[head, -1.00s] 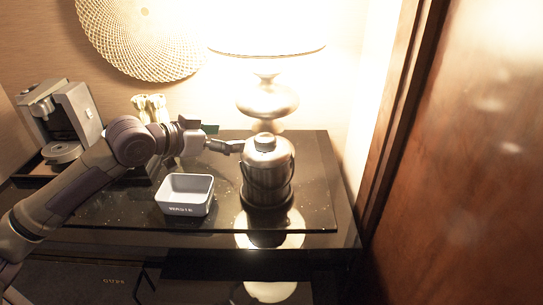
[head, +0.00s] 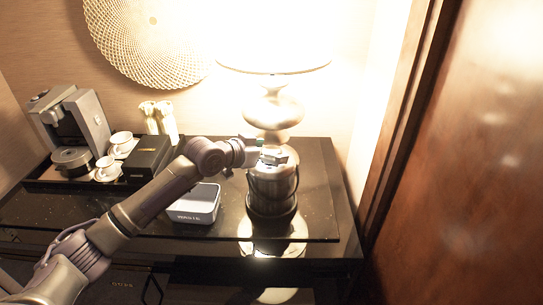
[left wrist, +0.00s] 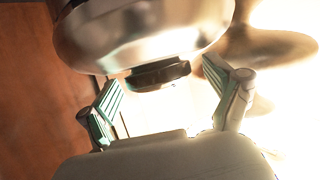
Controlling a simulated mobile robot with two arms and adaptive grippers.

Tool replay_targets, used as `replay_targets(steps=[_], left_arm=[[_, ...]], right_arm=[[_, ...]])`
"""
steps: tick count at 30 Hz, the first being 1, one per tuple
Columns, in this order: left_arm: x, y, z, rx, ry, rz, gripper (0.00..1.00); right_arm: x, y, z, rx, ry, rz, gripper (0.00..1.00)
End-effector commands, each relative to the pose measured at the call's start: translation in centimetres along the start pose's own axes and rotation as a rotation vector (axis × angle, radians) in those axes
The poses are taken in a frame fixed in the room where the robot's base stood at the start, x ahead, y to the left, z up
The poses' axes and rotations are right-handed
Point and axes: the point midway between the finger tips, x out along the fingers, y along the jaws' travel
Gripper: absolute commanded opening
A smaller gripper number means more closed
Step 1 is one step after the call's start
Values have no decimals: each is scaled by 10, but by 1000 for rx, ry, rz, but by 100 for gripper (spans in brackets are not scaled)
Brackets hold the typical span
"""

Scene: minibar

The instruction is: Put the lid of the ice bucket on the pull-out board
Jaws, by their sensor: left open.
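The ice bucket (head: 272,190) is a steel cylinder with a dark handle, upright on the glossy black counter in front of the lamp. My left gripper (left wrist: 167,98) is open, one finger on each side of the knob; contact cannot be told. The pull-out board cannot be clearly made out. My right gripper is not in view.
A grey box (head: 195,205) stands left of the bucket, below my left arm. A lit lamp (head: 270,108) stands close behind. A coffee machine (head: 75,125), cups (head: 122,143) and a black box (head: 147,157) are at the left. A wooden panel (head: 460,160) bounds the right.

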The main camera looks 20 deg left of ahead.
Motion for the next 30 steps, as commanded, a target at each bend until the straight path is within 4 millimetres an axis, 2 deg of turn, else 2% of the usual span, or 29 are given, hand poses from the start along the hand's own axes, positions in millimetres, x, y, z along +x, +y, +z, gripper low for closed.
replay_targets(steps=[8, 15, 22, 30], left_arm=[[4, 0, 1, 1, 0, 0, 91], [4, 0, 1, 1, 0, 0, 51], [4, 0, 0, 1, 1, 0, 13], [3, 0, -2, 1, 1, 0, 13]], right_arm=[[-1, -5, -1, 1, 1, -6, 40], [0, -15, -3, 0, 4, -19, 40], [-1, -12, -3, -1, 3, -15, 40], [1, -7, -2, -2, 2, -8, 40]])
